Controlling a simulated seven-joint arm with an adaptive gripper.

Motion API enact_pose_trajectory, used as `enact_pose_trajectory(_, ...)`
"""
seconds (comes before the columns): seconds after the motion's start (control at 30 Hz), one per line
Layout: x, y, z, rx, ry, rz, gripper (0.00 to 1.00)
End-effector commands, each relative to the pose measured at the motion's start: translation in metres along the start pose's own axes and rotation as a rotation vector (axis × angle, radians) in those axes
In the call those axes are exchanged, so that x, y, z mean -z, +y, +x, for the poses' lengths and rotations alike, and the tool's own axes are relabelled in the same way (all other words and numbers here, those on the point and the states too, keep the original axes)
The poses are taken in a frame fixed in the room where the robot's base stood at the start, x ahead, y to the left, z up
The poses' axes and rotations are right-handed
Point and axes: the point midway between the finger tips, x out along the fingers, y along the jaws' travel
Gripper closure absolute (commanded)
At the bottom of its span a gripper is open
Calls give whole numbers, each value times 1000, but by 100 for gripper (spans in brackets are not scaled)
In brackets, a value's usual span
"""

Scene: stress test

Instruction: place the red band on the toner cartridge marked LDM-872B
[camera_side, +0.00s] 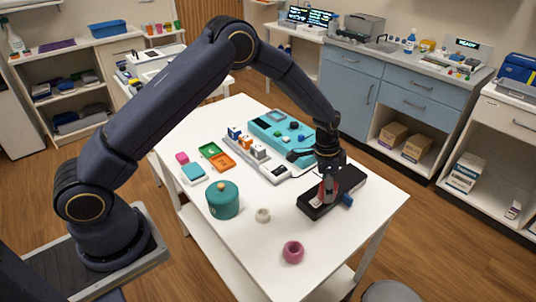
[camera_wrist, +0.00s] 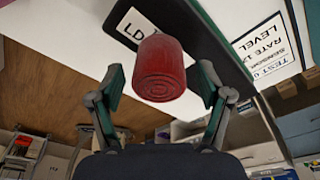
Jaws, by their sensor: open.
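The red band (camera_wrist: 160,62) shows in the wrist view as a rounded red cylinder with rings on its near end. It lies between the spread fingers of my gripper (camera_side: 328,178), with gaps on both sides. In the side view the red band (camera_side: 327,190) is partly hidden under my gripper, over a long black toner cartridge (camera_side: 349,184). The cartridge (camera_wrist: 192,28) also shows behind the band in the wrist view, with a white label starting "LD"; the band hides the rest. I cannot tell whether the band touches the cartridge. My gripper is open.
On the white table (camera_side: 380,220), a teal canister (camera_side: 222,201), a small cream ring (camera_side: 262,215) and a pink ring (camera_side: 293,251) stand left of the cartridge. The right table corner is clear.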

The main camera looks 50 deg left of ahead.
Motion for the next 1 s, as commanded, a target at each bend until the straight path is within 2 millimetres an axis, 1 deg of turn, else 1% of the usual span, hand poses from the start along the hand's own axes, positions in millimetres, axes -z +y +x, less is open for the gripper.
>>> enact_pose_trajectory(0.2, 0, 0, -2, 1, 1, 0, 22)
enact_pose_trajectory(0.27, 1, 0, -6, 1, 2, 0, 22)
enact_pose_trajectory(0.33, 1, 0, -15, 1, 2, 0, 22)
enact_pose_trajectory(0.7, 1, 0, -95, 2, 3, 0, 22)
enact_pose_trajectory(0.8, 1, 0, -110, 1, 2, 0, 22)
enact_pose_trajectory(0.93, 0, 0, -124, 4, 3, -4, 22)
enact_pose_trajectory(0.97, -2, 1, -129, 7, 5, -10, 22)
enact_pose_trajectory(1.0, -4, 2, -139, 14, 10, -23, 22)
